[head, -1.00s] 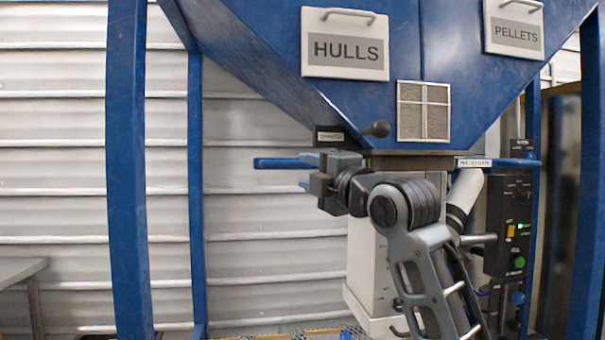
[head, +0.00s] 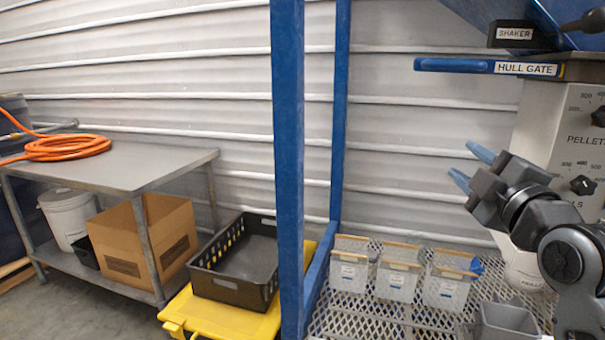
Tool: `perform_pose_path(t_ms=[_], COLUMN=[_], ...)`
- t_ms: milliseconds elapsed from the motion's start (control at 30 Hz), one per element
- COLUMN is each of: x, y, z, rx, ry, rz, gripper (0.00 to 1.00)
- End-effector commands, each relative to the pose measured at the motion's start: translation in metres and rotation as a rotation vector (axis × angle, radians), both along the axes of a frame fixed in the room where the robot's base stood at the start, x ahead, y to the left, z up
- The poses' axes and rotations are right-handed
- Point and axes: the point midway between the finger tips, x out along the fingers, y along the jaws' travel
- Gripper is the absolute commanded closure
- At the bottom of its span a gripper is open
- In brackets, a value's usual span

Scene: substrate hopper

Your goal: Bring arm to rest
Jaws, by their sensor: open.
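My gripper (head: 469,166) is in the right part of the head view, pointing up and left. Its two blue-tipped fingers are apart with nothing between them. It is below the blue hull gate handle (head: 455,66), apart from it in the picture, and left of the white hopper body with printed scales (head: 548,125). My arm comes in from the lower right corner; its lower links are out of view.
A mesh deck (head: 345,325) bears several clear bins (head: 396,282) and a grey container (head: 506,322). A blue post (head: 289,150) stands left of them. Further left are a black crate (head: 230,285) on a yellow cart (head: 210,318) and a metal table (head: 120,165) with an orange hose (head: 68,145).

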Motion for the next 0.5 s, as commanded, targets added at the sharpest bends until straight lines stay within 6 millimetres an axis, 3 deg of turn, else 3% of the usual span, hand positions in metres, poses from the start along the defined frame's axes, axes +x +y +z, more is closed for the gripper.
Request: perform_pose_path(t_ms=[33,200,500], x=[-0.01,-0.047,-0.132], y=[0.005,0.019,0.041], z=[-0.025,-0.088,-0.181], rx=[0.06,0.251,0.546], ry=[0.019,0.059,0.133], rz=[0.002,0.0,-0.026], gripper=[0.58,0.58,0.58])
